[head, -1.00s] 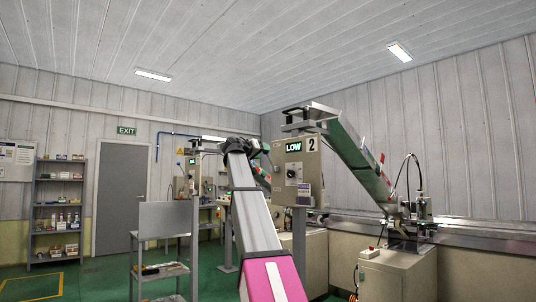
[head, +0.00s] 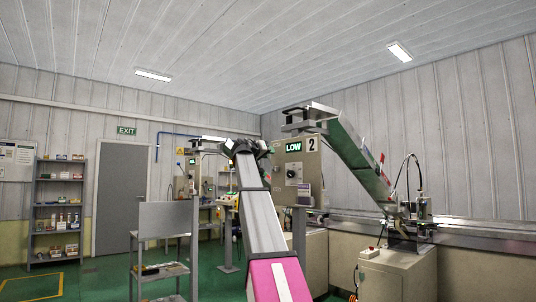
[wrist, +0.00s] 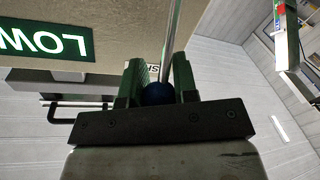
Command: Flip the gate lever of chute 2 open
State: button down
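Chute 2 (head: 352,148) slopes down to the right behind a grey control box (head: 297,172) marked "2", whose green display reads LOW. In the wrist view, the gate lever is a thin metal rod (wrist: 171,40) ending in a dark blue ball knob (wrist: 157,94). The knob sits between the two green fingers of my gripper (wrist: 160,80), which are close against it on both sides. The fingertip contact is partly hidden.
The control box's underside and LOW display (wrist: 45,42) are close beside the fingers in the wrist view. A bent dark rod (wrist: 75,108) lies left of them. A grey cart (head: 165,245) stands left of my arm. A machine cabinet (head: 398,272) stands at the lower right.

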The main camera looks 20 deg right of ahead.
jog(key=shift+a+f, duration=0.1)
jog(key=shift+s+a+f+t+h, duration=0.35)
jog(key=shift+a+f+t+h, duration=0.25)
jog(key=shift+h, duration=0.3)
jog(key=shift+s+a+f+n+t+h, duration=0.2)
jog(key=shift+a+f+t+h, duration=0.15)
jog(key=shift+a+f+h, duration=0.35)
jog(key=shift+s+a+f+n+t+h, duration=0.1)
jog(key=shift+a+f+n+t+h, duration=0.2)
jog(key=shift+f, duration=0.6)
jog(key=shift+s+a+f+n+t+h, duration=0.15)
jog(key=shift+a+f+t+h, duration=0.2)
jog(key=shift+a+f+h, duration=0.35)
jog(key=shift+d+f, duration=0.1)
jog(key=shift+f, duration=0.05)
jog(key=c, duration=0.9)
grip_release()
